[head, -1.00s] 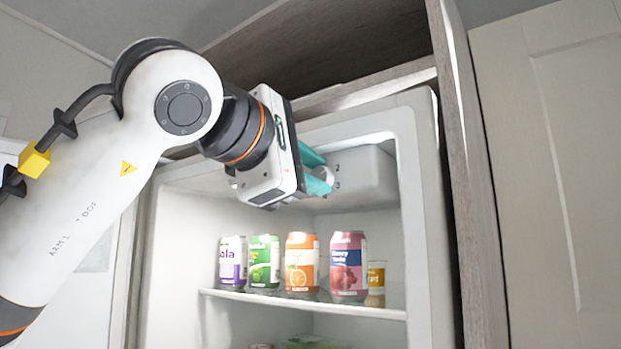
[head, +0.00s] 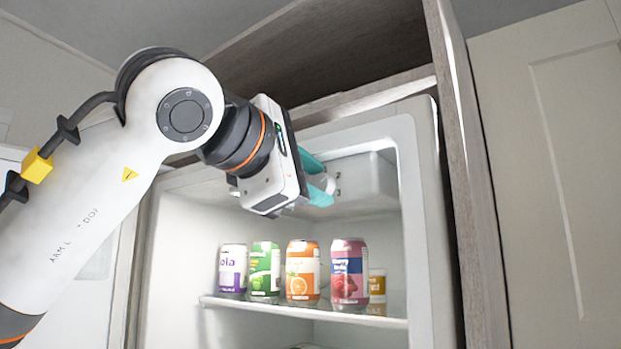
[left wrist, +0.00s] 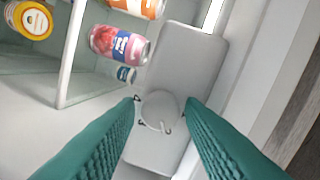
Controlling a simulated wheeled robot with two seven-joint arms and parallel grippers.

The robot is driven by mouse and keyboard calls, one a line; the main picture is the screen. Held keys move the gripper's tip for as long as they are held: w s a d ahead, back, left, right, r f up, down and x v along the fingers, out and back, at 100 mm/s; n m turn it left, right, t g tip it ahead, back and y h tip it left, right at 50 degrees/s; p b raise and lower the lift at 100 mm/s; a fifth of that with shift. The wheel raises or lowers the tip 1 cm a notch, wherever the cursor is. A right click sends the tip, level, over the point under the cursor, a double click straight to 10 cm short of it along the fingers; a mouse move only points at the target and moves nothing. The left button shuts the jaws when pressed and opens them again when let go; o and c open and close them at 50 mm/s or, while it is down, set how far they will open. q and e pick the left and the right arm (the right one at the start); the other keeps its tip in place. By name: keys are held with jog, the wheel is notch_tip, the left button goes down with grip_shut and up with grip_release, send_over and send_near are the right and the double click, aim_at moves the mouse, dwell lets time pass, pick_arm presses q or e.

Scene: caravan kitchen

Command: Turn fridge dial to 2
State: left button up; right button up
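The fridge dial (left wrist: 160,110) is a round pale-grey knob with a raised grip bar, on a grey control box (left wrist: 187,60). Small dark marks stand around it, too small to read in the left wrist view. In the head view the control box (head: 366,180) hangs at the fridge's upper right, with small digits beside the partly hidden dial (head: 329,184). My left gripper (head: 318,181) is at the dial. In the left wrist view its teal fingers (left wrist: 162,102) are apart, one on each side of the dial, with gaps showing. Contact is not visible. My right gripper is not in view.
Several drink cans, among them a pink one (head: 349,273), stand on the fridge shelf (head: 300,309) below my gripper. The fridge's right wall (head: 411,220) and a wooden cabinet panel (head: 463,170) are close to the right of the control box.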

pick_arm(q)
jog(key=b+v, duration=0.3)
jog(key=v, duration=0.9)
